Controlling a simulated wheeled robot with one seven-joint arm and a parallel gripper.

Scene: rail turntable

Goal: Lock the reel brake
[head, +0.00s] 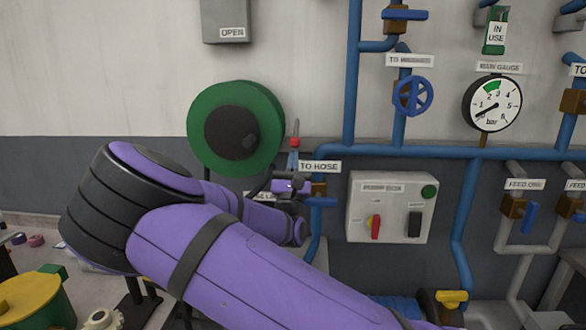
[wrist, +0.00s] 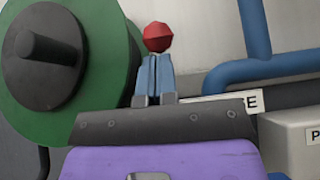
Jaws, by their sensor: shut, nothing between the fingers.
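The hose reel (head: 225,105) is a green disc with a dark hub on the wall, left of centre in the head view. Its green rim and dark hub also show at the left in the wrist view (wrist: 103,60). The brake lever's red knob (head: 295,127) stands at the reel's right side, and it shows in the wrist view (wrist: 158,37). My gripper (head: 293,156) points up just below the knob. Its blue-grey fingers (wrist: 154,58) are together and empty, with tips right at the knob in the picture; contact cannot be told. The lever's lower part is mostly hidden.
A "TO HOSE" label (head: 320,167) and blue pipes (head: 400,152) are close on the right. A grey control box (head: 391,208) with a red switch stands further right. A grey "OPEN" box (head: 226,20) hangs above the reel.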

